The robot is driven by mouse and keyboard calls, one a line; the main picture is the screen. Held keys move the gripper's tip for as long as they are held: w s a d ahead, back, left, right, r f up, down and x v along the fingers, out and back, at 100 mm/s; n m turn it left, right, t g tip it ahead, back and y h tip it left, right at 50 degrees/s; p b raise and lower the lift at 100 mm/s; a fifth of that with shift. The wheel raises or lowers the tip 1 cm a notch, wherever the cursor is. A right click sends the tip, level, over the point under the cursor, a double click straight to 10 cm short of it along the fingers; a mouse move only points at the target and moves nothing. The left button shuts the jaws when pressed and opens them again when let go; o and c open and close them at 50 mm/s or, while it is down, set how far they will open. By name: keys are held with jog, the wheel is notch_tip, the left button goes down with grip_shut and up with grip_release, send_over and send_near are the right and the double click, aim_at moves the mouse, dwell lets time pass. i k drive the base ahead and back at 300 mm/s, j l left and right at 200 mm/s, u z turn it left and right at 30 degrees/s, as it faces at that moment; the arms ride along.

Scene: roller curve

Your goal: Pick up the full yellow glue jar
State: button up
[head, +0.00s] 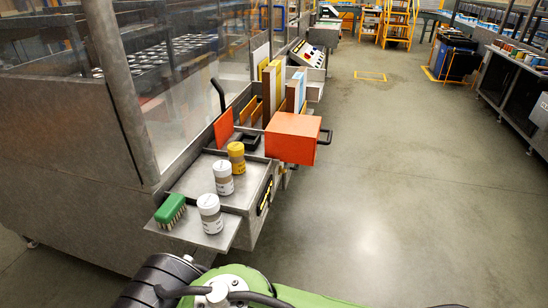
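A jar with a yellow lid (236,157) stands upright on a grey metal shelf (180,183) beside the machine. It is the farthest of three jars. A white-lidded jar (223,178) stands just in front of it, and another white-lidded jar (210,214) stands nearest, on the lower front tray (215,242). The jars have pale labels; how full the yellow-lidded one is cannot be told. My gripper is not in view; only green and black parts of my own body show at the bottom edge.
A green brush (171,211) lies left of the nearest jar. An orange box (292,138) sticks out beyond the yellow-lidded jar, with upright boards (271,90) behind. A metal post (121,88) and clear panel rise at left. The floor (400,190) at right is clear.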

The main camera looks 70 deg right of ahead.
aim_at(235, 150)
jog(key=z, duration=2.1)
jog(key=i+l+u, duration=0.25)
jog(key=u, duration=0.2)
jog(key=i+l+u, duration=0.15)
jog(key=l+u, duration=0.3)
jog(key=i+l+u, duration=0.15)
jog(key=l+u, duration=1.65)
jog(key=k+j, duration=0.05)
jog(key=j, duration=0.05)
